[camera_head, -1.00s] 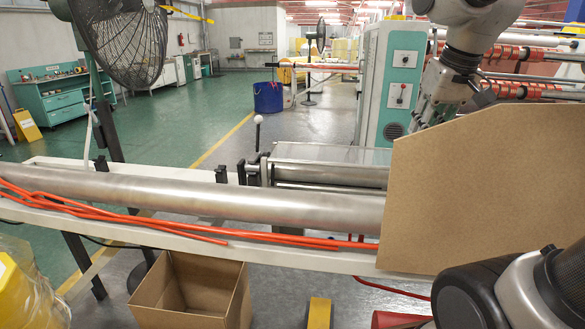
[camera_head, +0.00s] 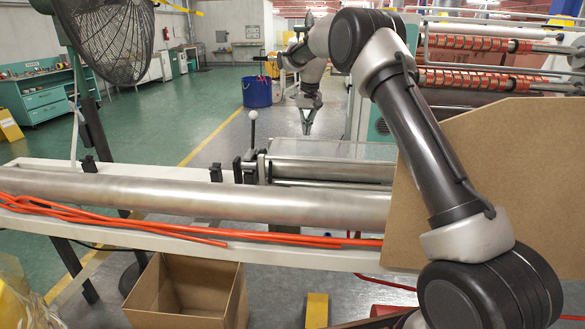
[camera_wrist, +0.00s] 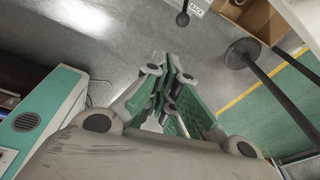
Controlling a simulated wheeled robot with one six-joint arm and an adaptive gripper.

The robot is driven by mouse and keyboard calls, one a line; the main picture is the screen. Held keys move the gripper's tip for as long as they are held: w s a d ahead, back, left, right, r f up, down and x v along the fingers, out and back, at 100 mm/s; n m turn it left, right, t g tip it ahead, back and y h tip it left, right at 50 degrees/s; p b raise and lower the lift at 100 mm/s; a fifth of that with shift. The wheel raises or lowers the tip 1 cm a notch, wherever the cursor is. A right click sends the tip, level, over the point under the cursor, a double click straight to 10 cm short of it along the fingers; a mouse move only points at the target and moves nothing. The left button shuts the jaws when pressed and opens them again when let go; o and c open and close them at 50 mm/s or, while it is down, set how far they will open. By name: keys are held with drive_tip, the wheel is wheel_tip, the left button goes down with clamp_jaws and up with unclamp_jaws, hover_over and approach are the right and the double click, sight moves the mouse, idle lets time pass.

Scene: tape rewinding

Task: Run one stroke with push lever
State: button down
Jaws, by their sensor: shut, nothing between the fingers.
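The push lever (camera_head: 253,117), a thin dark rod with a pale ball on top, stands upright beside the roller unit behind the long metal tube. My gripper (camera_head: 307,130) points downward above the roller unit, to the right of the lever and apart from it. Its fingers are closed together and empty in the wrist view (camera_wrist: 172,72). A dark ball on a short stem (camera_wrist: 183,19) shows at the top of the wrist view, beyond the fingertips; it may be the lever's knob, but I cannot tell for sure.
The long metal tube (camera_head: 200,195) and orange hoses (camera_head: 110,222) cross the front. A cardboard sheet (camera_head: 520,170) stands at right. An open cardboard box (camera_head: 185,300) is below. A fan (camera_head: 110,40) stands at left. A blue bin (camera_head: 257,92) is behind on clear floor.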

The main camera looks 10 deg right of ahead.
drive_tip(key=w+a+f, duration=0.3)
drive_tip(key=w+f, duration=0.1)
drive_tip(key=f, duration=0.4)
drive_tip(key=shift+w+f, duration=0.2)
drive_tip(key=shift+w, duration=0.2)
wheel_tip(320, 180, down, 10)
drive_tip(key=w, duration=0.1)
drive_tip(key=shift+s+a+r, duration=0.1)
drive_tip(key=shift+s+r, duration=0.05)
drive_tip(key=shift+s, duration=0.45)
drive_tip(key=shift+s+a+r, duration=0.15)
drive_tip(key=shift+s, duration=0.45)
drive_tip(key=shift+s+a+r, duration=0.1)
drive_tip(key=shift+s+r, duration=0.05)
drive_tip(key=shift+s, duration=0.45)
drive_tip(key=shift+a, duration=0.1)
